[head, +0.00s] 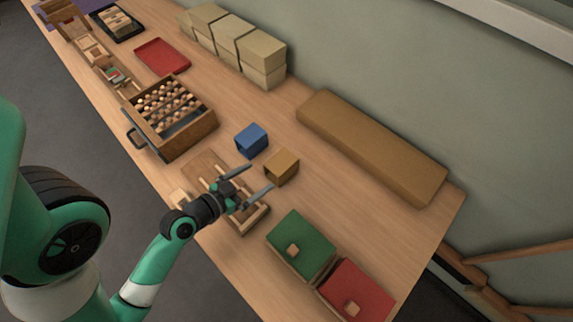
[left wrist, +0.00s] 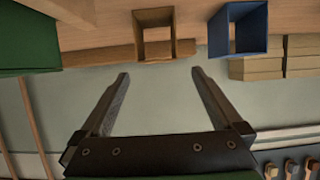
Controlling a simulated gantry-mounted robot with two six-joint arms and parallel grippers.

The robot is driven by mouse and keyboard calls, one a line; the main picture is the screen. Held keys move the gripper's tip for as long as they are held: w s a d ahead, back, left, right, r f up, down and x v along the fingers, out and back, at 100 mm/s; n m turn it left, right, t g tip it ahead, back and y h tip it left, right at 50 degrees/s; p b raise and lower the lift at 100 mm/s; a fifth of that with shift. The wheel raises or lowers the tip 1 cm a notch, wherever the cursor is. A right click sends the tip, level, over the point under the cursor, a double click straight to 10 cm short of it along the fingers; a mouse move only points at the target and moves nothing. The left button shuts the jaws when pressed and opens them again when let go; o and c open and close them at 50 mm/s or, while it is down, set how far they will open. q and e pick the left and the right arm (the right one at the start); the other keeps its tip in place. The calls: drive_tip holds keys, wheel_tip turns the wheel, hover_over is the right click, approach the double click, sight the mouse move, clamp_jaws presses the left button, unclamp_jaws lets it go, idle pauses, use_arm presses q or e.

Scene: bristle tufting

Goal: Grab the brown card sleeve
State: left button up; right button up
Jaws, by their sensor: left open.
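The brown card sleeve (head: 282,167) is a small open-ended box standing on the table beside a blue sleeve (head: 251,139). My left gripper (head: 261,178) is open and empty, its two fingers pointing toward the brown sleeve from the near-left side. In the left wrist view, which looks upside down, the brown sleeve (left wrist: 155,52) shows its open end above the spread fingertips (left wrist: 161,73), apart from them. The blue sleeve (left wrist: 238,44) is to its right. My right gripper is not in view.
A wooden frame (head: 252,219) lies below my left gripper. A green box (head: 303,241) and a red box (head: 361,290) stand at the lower right. A long brown block (head: 371,144) lies behind the sleeves. A tufting crate (head: 172,115) is at the left. Some table between is bare.

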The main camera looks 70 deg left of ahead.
sight(272, 169)
use_arm(q)
drive_tip(key=x, duration=0.5)
drive_tip(key=shift+w+a+f, duration=0.1)
drive_tip(key=shift+w+f, duration=0.05)
drive_tip(key=shift+w, duration=0.25)
drive_tip(key=shift+w+f, duration=0.1)
drive_tip(key=shift+f, duration=0.05)
drive_tip(key=b+x, duration=0.2)
drive_tip(key=x, duration=0.2)
drive_tip(key=shift+w+f, duration=0.1)
drive_tip(key=shift+f, duration=0.05)
drive_tip(key=shift+w, duration=0.3)
drive_tip(key=c, duration=1.2)
